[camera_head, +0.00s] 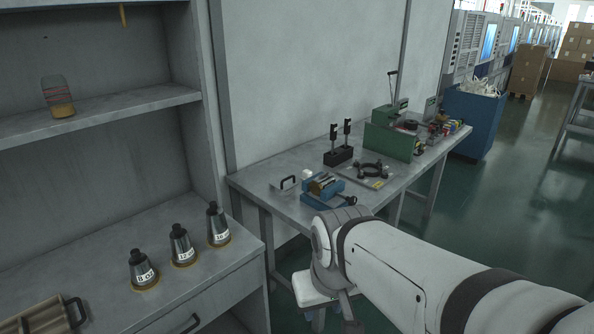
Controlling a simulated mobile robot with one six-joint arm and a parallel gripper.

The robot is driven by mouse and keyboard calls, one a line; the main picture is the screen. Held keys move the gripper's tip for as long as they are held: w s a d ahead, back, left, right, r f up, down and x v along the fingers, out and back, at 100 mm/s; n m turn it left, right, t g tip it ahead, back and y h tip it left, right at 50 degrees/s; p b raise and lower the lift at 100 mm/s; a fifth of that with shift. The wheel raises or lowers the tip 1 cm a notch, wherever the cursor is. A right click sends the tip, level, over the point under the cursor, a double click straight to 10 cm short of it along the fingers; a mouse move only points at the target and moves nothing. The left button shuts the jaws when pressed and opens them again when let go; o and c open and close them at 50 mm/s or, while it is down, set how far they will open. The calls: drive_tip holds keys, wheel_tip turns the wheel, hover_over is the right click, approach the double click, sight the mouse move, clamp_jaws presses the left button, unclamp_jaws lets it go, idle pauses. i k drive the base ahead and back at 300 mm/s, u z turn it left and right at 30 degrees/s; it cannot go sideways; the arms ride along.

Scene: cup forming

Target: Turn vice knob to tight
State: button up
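The blue vice (322,186) sits on the grey workbench (262,182), near its front edge. A dark round knob or handle (348,201) shows at its right front side; its turn position is too small to tell. My white arm reaches in from the lower right, and its wrist end is in front of and below the vice in the picture. I cannot make out my gripper's fingers, so its hold and any contact with the knob are not shown.
Behind the vice are a black stand with two upright handles (339,153), a flat plate with a black ring (376,172) and a green machine (390,139). Several labelled metal cones (183,246) stand on the left counter (223,268). A blue bin (472,121) stands beyond the workbench. Open floor lies right.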

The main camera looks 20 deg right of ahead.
sight(351, 200)
drive_tip(key=z, duration=0.2)
drive_tip(key=i, duration=1)
drive_tip(key=z, duration=0.45)
drive_tip(key=k, duration=0.8)
drive_tip(key=z, duration=0.2)
drive_tip(key=i, duration=0.8)
drive_tip(key=u, duration=0.05)
